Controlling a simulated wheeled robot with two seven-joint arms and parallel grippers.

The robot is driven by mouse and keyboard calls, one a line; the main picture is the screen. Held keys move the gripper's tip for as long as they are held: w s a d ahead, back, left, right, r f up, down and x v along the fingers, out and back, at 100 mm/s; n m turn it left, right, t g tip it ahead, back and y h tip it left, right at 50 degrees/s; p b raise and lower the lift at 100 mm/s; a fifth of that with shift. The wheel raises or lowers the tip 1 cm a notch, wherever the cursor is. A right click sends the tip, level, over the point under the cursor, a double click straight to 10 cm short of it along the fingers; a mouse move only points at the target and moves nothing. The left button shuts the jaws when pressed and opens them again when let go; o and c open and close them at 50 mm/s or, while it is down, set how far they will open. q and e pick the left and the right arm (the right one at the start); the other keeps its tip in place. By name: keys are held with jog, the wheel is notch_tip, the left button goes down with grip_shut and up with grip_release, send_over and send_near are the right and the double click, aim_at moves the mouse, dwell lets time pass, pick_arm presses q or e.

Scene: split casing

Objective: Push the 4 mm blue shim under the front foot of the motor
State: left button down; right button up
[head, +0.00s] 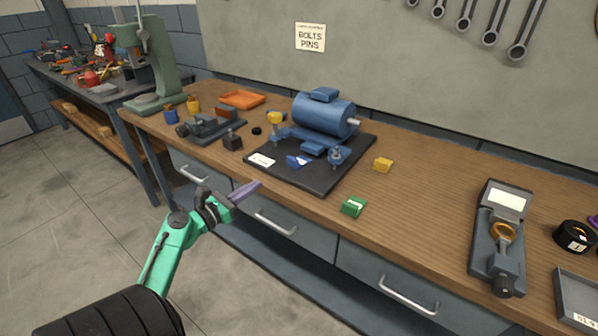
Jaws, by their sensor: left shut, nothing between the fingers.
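The blue motor (323,116) stands on a dark base plate (305,180) on the wooden bench. A blue shim with a pale marking (298,161) lies on the plate at the motor's near side, close to a front foot (335,156). I cannot tell whether any of the shim is under the foot. My left gripper (254,187) is shut and empty. It appears in front of the bench's front edge, to the lower left of the plate and apart from the shim. My right gripper is not in view.
A grey gauge device (499,240) stands far right.

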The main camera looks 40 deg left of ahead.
pick_arm(q)
send_near(292, 162)
jog(key=w+p, duration=0.1)
jog(key=w, duration=0.6)
jog(key=shift+d, duration=0.15)
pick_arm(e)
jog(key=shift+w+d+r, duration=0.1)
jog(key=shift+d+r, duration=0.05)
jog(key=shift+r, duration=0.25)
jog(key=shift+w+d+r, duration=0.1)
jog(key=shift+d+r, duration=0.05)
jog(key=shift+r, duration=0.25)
